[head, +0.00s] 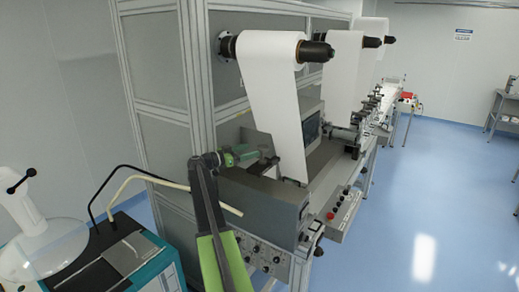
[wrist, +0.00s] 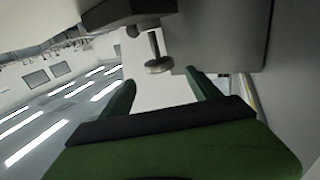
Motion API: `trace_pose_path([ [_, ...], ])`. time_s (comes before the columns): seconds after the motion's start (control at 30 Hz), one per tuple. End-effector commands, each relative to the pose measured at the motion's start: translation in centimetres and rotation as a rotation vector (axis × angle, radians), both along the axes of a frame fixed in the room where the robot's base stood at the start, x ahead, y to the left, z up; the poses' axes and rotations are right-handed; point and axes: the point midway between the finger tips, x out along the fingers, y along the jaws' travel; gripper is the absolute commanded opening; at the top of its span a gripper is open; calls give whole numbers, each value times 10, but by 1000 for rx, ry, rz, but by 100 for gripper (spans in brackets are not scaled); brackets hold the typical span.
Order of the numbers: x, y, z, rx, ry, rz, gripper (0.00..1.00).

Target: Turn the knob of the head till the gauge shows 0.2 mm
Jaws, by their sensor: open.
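My gripper (head: 258,156) reaches in under the white web at the front machine in the head view. In the wrist view my gripper (wrist: 160,78) is open, with its two green fingers apart and nothing between them. A small silver round knob (wrist: 158,65) on a short stem shows just beyond the fingertips, roughly centred between them and apart from both. The stem joins a dark block (wrist: 128,10), which looks like the head. In the head view I cannot make out the knob clearly. I cannot make out a gauge or its reading in either view.
White web (head: 275,90) hangs from a roll close beside my gripper. A grey machine box (head: 262,205) lies below, and a grey frame post (head: 197,75) stands left. A teal device (head: 140,255) with hoses is at lower left. Blue floor (head: 430,190) at right is clear.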

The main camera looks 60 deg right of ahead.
Motion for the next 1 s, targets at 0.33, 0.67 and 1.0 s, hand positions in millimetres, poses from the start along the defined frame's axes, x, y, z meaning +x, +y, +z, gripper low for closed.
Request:
trace_pose_path([
  [0.33,35,75,0,0,0,0,72],
  [0.67,41,87,0,0,0,-1,72],
  [1.0,47,180,-74,311,105,105,59],
])
